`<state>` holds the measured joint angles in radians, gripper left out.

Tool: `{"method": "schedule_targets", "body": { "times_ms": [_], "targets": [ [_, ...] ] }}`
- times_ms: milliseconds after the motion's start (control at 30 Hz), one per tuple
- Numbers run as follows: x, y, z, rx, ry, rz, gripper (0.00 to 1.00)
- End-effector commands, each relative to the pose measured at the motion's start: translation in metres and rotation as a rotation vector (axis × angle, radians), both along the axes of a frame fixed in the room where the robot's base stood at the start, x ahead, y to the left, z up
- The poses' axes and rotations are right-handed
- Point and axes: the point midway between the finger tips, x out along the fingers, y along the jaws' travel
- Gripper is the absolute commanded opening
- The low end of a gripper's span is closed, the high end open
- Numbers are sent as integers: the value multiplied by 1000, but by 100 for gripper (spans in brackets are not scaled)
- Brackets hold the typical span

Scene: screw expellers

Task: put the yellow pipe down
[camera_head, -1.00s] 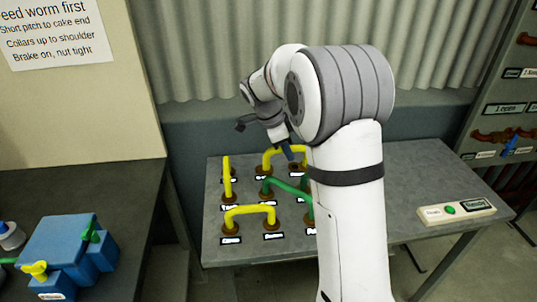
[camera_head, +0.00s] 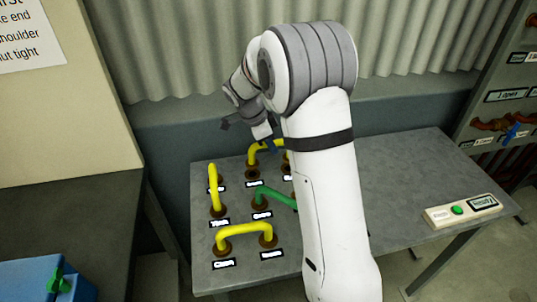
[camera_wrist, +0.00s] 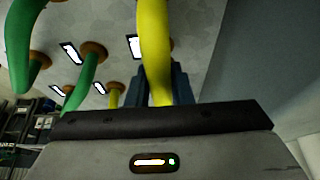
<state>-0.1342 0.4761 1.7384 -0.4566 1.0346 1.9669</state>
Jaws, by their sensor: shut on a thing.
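My gripper (camera_wrist: 155,88) is shut on a yellow pipe (camera_wrist: 154,40), which runs between its dark fingers in the wrist view. In the head view this bent yellow pipe (camera_head: 264,150) is at the back of the grey table (camera_head: 400,190), and my gripper (camera_head: 271,146) is at its top. Its left end is close above a brown socket (camera_head: 253,174); I cannot tell whether it is seated. My arm hides its right end. Another yellow pipe (camera_head: 213,186) stands at the left, and a third (camera_head: 246,231) at the front.
A green pipe (camera_head: 275,196) stands mid-table, partly behind my arm. White labels lie by the sockets. A control box (camera_head: 461,211) with a green button is on the right. The table's right part is largely clear. A blue device (camera_head: 40,280) stands on the dark bench at the left.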

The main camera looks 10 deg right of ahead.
Motion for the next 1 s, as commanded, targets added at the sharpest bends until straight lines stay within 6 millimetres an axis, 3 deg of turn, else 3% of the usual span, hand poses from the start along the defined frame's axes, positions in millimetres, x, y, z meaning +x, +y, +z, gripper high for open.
{"method": "schedule_targets", "body": {
  "times_ms": [333,667,700,1000],
  "targets": [
    [0,1,-38,0,1,1,0],
    [0,1,-42,0,-1,2,0],
    [0,1,-42,0,-1,1,21],
    [0,2,-41,0,0,2,42]
  ]
}}
